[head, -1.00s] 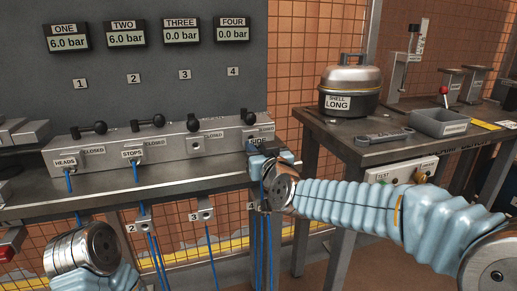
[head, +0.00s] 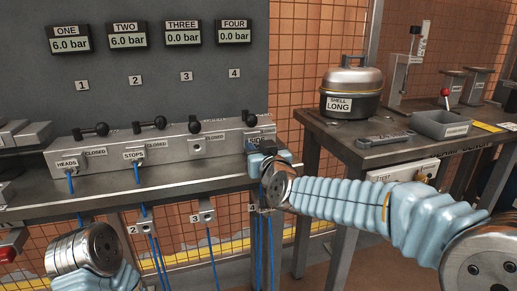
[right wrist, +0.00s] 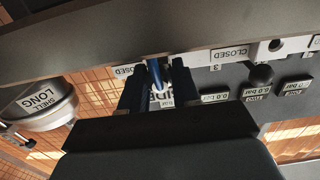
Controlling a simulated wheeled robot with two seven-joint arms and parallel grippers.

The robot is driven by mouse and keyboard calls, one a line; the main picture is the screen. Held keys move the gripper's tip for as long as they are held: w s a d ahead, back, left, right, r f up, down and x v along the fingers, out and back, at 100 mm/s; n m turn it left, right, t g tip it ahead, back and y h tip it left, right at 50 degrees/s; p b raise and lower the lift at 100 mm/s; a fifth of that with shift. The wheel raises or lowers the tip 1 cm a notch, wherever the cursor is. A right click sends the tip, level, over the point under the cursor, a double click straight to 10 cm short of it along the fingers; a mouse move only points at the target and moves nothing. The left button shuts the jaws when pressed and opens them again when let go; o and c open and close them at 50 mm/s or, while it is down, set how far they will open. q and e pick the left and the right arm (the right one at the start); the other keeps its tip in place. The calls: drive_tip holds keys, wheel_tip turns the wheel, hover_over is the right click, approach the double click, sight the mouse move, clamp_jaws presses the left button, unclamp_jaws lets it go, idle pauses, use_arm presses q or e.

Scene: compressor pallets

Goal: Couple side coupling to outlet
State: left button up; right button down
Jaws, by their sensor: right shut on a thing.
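My right gripper (head: 262,157) is at the right end of the grey outlet block (head: 208,161), in front of the fourth outlet. It is shut on the side coupling; part of its SIDE label (head: 260,138) shows above the fingers. In the right wrist view, a blue hose (right wrist: 154,76) and the partly covered label lie between the two dark fingers (right wrist: 160,88). The fourth outlet is hidden, so I cannot tell whether the coupling is seated in it. The heads coupling (head: 68,165) and stops coupling (head: 134,157) sit at outlets one and two. My left gripper's fingers are not visible.
Outlet three (head: 196,149) is bare. Gauges one (head: 76,38) and two read 6.0 bar; three and four (head: 234,31) read 0.0 bar. Blue hoses hang below the bench edge. A side table (head: 360,152) at right holds a shell pot (head: 351,91), wrench and grey bin.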

drive_tip(key=shift+w+a, duration=0.15)
drive_tip(key=shift+w, duration=0.25)
drive_tip(key=c, duration=0.8)
unclamp_jaws()
drive_tip(key=shift+o, duration=0.2)
drive_tip(key=v, duration=1.3)
drive_tip(key=shift+s, duration=0.35)
